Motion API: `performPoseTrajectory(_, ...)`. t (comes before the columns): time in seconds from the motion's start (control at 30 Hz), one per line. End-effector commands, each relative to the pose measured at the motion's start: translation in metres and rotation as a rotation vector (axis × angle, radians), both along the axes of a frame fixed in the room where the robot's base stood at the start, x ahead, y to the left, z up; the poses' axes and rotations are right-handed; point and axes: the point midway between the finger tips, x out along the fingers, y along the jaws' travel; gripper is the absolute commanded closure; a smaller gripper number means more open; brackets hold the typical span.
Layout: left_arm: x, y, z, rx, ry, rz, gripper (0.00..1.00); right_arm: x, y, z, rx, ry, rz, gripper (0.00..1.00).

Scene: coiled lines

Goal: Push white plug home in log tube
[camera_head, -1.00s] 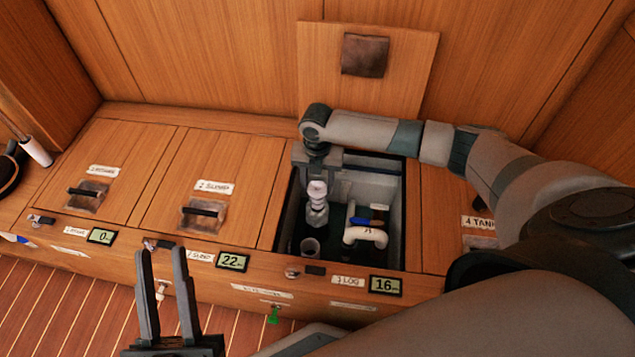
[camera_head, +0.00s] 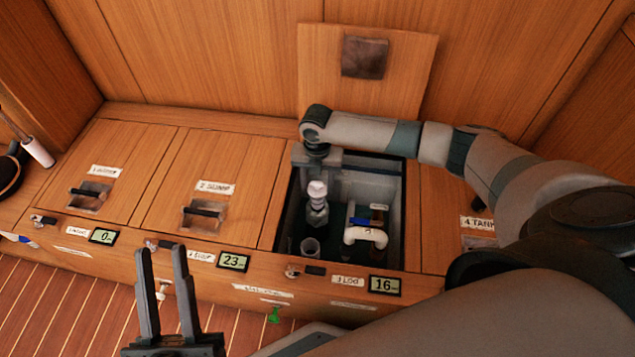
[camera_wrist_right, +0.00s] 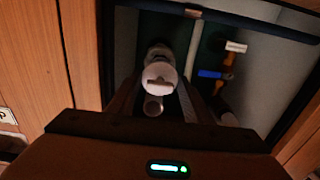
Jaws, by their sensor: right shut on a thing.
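The white plug (camera_head: 317,189) stands upright at the top of a grey fitting, the log tube (camera_head: 317,212), inside the open third compartment. How deep it sits is unclear. My right gripper (camera_head: 318,172) reaches down from above and is shut on the plug. In the right wrist view the plug's round white head (camera_wrist_right: 160,76) shows between the dark fingers. My left gripper (camera_head: 168,300) is open and empty, fingers up, in front of the cabinet, far from the plug.
A white pipe elbow (camera_head: 366,236) with a blue-handled valve (camera_head: 361,221) stands right of the tube. An open grey cup (camera_head: 310,247) is in front. The lifted lid (camera_head: 366,85) leans behind. Compartment walls are close around my right gripper. Closed lids (camera_head: 215,170) lie left.

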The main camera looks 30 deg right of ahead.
Motion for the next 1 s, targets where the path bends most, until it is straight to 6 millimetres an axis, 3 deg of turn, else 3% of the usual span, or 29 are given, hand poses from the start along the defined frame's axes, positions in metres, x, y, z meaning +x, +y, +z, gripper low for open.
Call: performPoseTrajectory(1.0, 0.0000, 0.0000, 0.0085, 0.000, 0.000, 0.000, 0.69, 0.0002, 0.0002, 0.0003, 0.000, 0.000, 0.000, 0.81)
